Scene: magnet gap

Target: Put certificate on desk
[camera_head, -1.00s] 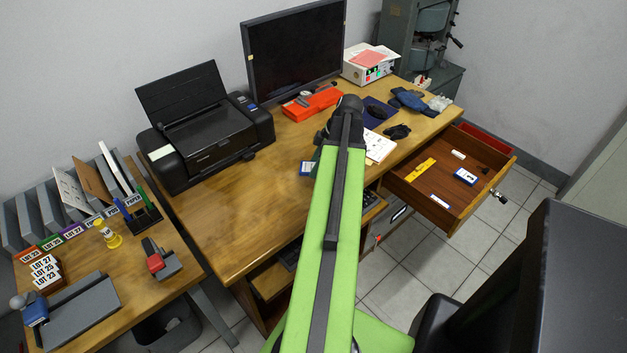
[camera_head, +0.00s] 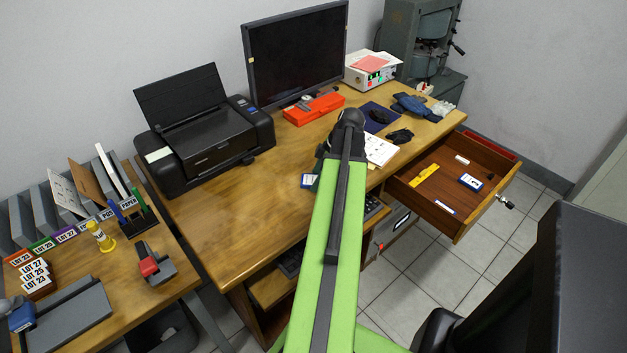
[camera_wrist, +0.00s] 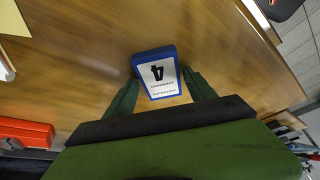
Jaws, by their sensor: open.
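A small blue-edged card with a white face and a black mark, apparently the certificate, lies over the wooden desk (camera_head: 240,215) in the head view (camera_head: 307,182). The card also shows in the wrist view (camera_wrist: 158,76); its small print is unreadable. My gripper (camera_wrist: 161,78) is open, with one dark green finger on each side of the card. The card looks flat on the desk top, though its underside is hidden. In the head view my green arm hides most of the gripper.
A black printer (camera_head: 205,140) and a monitor (camera_head: 297,55) stand at the back. A red-orange box (camera_head: 314,108) and papers (camera_head: 380,150) lie on the desk. An open drawer (camera_head: 452,225) holds a similar blue-edged card (camera_head: 470,182).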

